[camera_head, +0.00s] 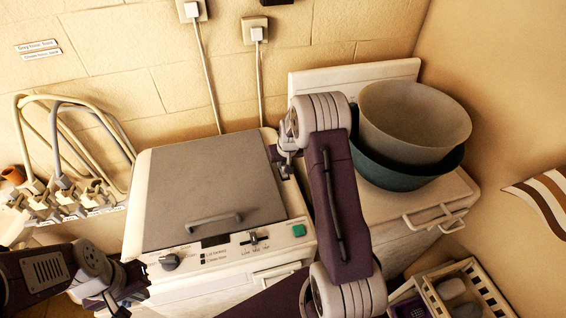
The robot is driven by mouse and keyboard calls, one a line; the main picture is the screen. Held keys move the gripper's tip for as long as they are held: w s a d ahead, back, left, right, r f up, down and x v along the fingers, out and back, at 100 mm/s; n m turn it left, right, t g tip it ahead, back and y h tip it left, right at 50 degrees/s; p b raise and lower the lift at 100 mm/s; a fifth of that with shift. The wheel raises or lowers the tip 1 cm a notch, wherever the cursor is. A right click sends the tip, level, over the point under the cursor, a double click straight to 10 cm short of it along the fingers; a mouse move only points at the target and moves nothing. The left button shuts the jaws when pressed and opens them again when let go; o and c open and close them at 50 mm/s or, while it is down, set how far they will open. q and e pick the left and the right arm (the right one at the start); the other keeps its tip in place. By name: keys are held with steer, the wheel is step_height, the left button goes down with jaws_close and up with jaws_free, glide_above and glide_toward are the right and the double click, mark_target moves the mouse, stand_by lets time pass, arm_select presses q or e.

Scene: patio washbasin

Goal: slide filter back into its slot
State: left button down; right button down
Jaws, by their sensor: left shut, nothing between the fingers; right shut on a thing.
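The white machine (145,200) with a grey lid (215,180) stands in the middle, its lid down. My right gripper (286,163) is at the lid's right edge, partly behind my own wrist. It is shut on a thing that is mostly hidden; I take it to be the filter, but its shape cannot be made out. The slot cannot be seen clearly, and I cannot tell whether the held thing touches the machine. My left gripper (128,298) is shut and empty, low at the machine's front left corner.
A beige basin (415,115) sits in a teal basin (410,176) on the white cabinet (400,208) at right. Taps and hoses (70,195) are at left. A crate (470,272) stands at lower right. Two cables (207,75) hang on the wall behind.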

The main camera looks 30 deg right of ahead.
steer(key=c, duration=1.3)
jaws_free()
steer(key=b+v, duration=0.2)
steer(key=v, duration=0.7)
steer(key=shift+s, duration=0.1)
